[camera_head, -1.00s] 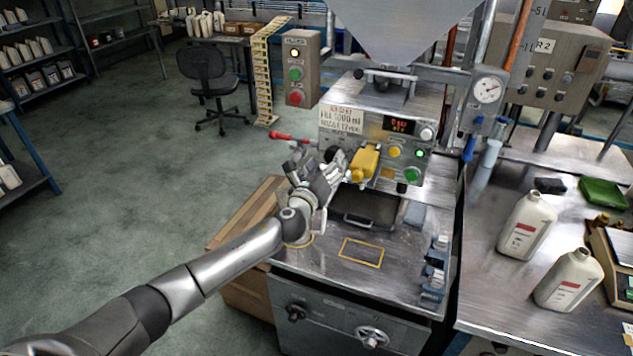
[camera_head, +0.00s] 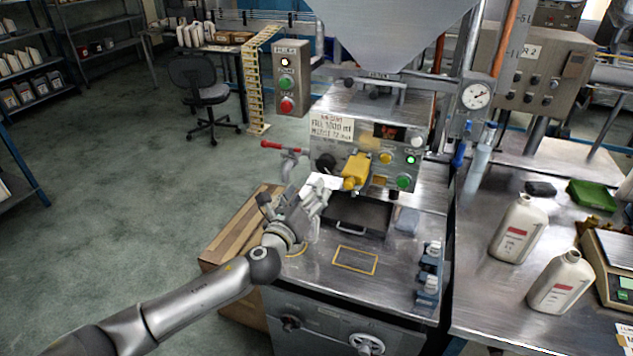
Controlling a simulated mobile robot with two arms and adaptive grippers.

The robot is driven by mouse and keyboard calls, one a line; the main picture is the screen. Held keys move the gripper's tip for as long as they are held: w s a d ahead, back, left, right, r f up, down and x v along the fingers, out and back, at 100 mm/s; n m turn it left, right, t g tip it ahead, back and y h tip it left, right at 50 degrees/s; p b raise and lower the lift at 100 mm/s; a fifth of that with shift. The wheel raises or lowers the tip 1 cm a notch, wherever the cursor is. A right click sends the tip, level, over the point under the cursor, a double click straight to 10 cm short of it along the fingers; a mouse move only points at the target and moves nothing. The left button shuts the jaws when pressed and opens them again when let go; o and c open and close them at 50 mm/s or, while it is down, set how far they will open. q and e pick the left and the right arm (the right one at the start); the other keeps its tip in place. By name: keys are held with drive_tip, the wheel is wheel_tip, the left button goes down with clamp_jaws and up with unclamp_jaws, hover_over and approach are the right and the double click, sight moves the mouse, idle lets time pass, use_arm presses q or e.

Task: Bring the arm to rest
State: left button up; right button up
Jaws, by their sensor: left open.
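My left arm (camera_head: 205,292) reaches in from the lower left. Its gripper (camera_head: 308,200) is open, over the left side of the filling machine's steel top (camera_head: 300,268). I see nothing held between its fingers. Just beyond and right of the fingers is a yellow part (camera_head: 355,170) on the machine's front, with a pale piece (camera_head: 322,182) at its left. I cannot tell whether the fingers touch that piece. A red-handled valve (camera_head: 284,149) is behind the gripper. My right gripper is not in view.
A yellow outlined rectangle (camera_head: 355,260) on the machine top is bare. Two white bottles (camera_head: 519,228) (camera_head: 561,283) stand on the right table (camera_head: 480,290), beside a scale (camera_head: 612,262). Open floor lies further left.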

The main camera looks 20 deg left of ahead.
use_arm(q)
drive_tip(key=s+d+f+n+g+y, duration=0.1)
drive_tip(key=s+f+n+g+y, duration=0.2)
drive_tip(key=s+f+n+g, duration=0.8)
drive_tip(key=s+d+f+n+g+h, duration=0.1)
drive_tip(key=s+f+n+g, duration=0.15)
drive_tip(key=s+n, duration=0.9)
drive_tip(key=s+d+f+n+g+h, duration=0.15)
drive_tip(key=s+f+n, duration=0.35)
drive_tip(key=s, duration=1.2)
wheel_tip(320, 180, down, 29)
drive_tip(key=s+b, duration=0.2)
drive_tip(key=b, duration=0.1)
drive_tip(key=s+a+f+g+b, duration=0.1)
drive_tip(key=s+a+f, duration=0.1)
drive_tip(key=s+f, duration=0.6)
drive_tip(key=s+a+f+g, duration=0.1)
drive_tip(key=s+f, duration=0.7)
drive_tip(key=shift+s+a+f+n+b, duration=0.15)
drive_tip(key=shift+a+f+n+b, duration=0.15)
drive_tip(key=shift+a+n+b, duration=0.1)
